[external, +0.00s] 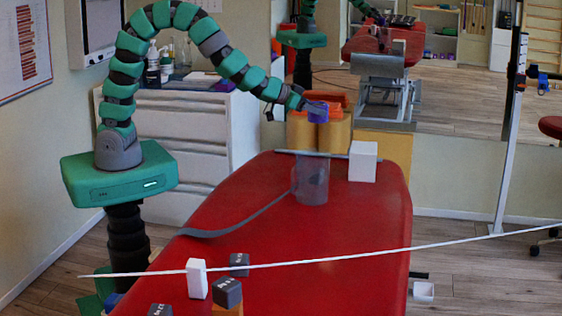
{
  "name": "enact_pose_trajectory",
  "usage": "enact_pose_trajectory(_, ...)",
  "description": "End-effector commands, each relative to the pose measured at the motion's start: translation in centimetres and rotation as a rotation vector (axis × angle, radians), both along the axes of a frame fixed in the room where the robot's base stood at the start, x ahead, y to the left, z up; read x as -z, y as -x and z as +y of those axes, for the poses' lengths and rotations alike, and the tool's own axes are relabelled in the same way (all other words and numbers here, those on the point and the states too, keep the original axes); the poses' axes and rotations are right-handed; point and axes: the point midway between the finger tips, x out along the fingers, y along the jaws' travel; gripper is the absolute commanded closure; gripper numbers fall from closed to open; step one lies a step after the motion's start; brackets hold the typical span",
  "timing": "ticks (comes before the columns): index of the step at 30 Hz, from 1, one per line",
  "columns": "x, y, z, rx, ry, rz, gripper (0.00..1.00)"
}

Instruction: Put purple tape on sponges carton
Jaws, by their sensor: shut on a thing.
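A purple tape roll (318,114) is held in my gripper (309,106), at the far end of the red treatment table (350,225). The fingers are small and partly hidden by the roll. The roll is in the air above a see-through grey bin (311,182). A plain white carton (363,161) stands upright at the table's far right, right of and below the gripper. A smaller white carton (197,279) stands at the near end. No lettering is readable on either, so I cannot tell which one is the sponges carton.
Dark blocks with white marks (228,291) lie near the small carton. A white line (330,258) crosses in front of the table. A grey strap (235,219) lies on the table. The table's middle right is clear.

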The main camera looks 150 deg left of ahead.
Motion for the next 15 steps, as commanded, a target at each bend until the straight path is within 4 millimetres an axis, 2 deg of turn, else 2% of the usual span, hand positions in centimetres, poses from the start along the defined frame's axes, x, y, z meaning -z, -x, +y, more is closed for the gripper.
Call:
enact_pose_trajectory(3, 0.0, 2.2, 1.2, -0.035, 0.0, -0.001, 0.64)
enact_pose_trajectory(6, 1.9, 1.8, 0.9, -0.027, 0.006, 0.0, 0.64)
enact_pose_trajectory(11, 4.0, 1.7, 0.9, -0.026, 0.007, 0.0, 0.64)
enact_pose_trajectory(15, 4.8, 1.7, 1.0, -0.027, 0.0, -0.001, 0.64)
